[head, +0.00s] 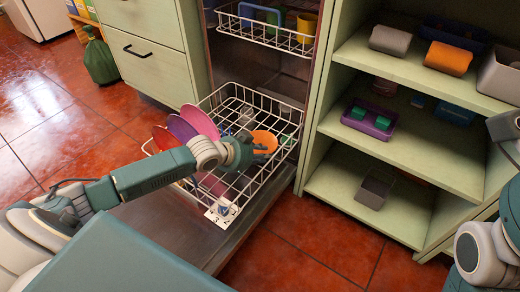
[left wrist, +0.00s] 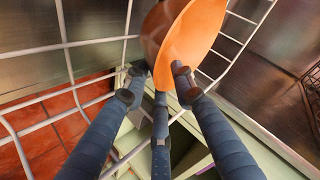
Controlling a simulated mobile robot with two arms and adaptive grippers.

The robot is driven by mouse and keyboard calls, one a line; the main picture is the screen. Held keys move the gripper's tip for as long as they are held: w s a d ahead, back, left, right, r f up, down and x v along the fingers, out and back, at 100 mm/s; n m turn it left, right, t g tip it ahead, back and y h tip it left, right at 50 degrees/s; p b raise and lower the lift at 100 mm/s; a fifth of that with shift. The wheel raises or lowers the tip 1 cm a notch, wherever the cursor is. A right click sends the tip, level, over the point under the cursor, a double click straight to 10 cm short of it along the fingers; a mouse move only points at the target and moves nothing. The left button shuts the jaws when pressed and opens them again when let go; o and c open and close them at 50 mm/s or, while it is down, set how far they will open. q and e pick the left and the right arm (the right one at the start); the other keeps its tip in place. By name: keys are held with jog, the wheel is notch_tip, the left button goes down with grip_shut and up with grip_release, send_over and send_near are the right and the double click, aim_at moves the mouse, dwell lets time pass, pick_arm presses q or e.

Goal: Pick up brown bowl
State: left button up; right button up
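The bowl, orange inside with a browner outer side, stands tilted in the wire dishwasher rack. It shows in the head view (head: 265,139) and large in the left wrist view (left wrist: 195,38). My left gripper (head: 262,152) is at the bowl's near left side. In the left wrist view, its dark fingers (left wrist: 158,88) are spread apart around the bowl's lower edge, the right fingertip over the orange face and the others by the brown side. Whether they touch it is unclear. Parts of my right arm show at the right edge of the head view, but its fingers do not.
An upper rack (head: 262,38) hangs above. Open shelves (head: 415,160) with bins stand right. Free red floor (head: 310,262) lies in front.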

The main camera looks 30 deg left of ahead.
pick_arm(q)
grip_shut()
jog(key=shift+r, duration=0.2)
